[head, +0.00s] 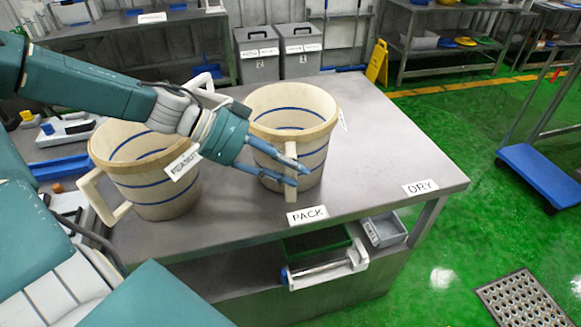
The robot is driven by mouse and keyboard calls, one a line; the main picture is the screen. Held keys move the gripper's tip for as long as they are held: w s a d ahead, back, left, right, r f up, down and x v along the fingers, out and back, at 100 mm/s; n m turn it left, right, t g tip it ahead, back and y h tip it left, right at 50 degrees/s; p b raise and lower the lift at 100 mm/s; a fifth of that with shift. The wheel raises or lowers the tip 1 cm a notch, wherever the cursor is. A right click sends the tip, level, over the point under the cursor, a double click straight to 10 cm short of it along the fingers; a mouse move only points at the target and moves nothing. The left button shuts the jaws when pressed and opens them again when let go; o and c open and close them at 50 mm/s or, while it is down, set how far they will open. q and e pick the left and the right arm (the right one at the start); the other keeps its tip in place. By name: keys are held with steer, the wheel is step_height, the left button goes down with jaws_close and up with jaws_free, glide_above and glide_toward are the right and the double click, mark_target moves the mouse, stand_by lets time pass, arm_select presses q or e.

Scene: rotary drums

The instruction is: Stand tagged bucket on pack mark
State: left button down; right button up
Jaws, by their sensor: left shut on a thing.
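A cream bucket (293,106) with blue stripes stands upright on the grey table, just behind the PACK label (307,215). My left gripper (296,174) reaches across its front and is shut on its handle (291,192). A small white tag (342,119) shows at this bucket's right side. A second striped bucket (150,188) stands to the left, its handle toward the lower left, with a white tag (182,162) on its right side. My left arm covers part of its rim. Any pack mark under the held bucket is hidden. My right gripper is not in view.
The grey table (385,150) is bare to the right, up to a DRY label (420,187) at its front edge. A grey tray (383,230) sits on the shelf below. Two grey bins (257,52) stand behind. A blue cart (540,173) stands right.

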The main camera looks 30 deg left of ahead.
arm_select(q)
steer(key=shift+w+f, duration=0.1)
steer(key=c, duration=1.4)
jaws_free()
steer(key=shift+o, duration=0.7)
steer(key=shift+s+f, duration=0.15)
steer(key=shift+s, duration=0.05)
steer(key=o, duration=0.7)
steer(key=p+v, duration=0.9)
steer(key=p, duration=0.3)
steer(key=shift+p, duration=0.4)
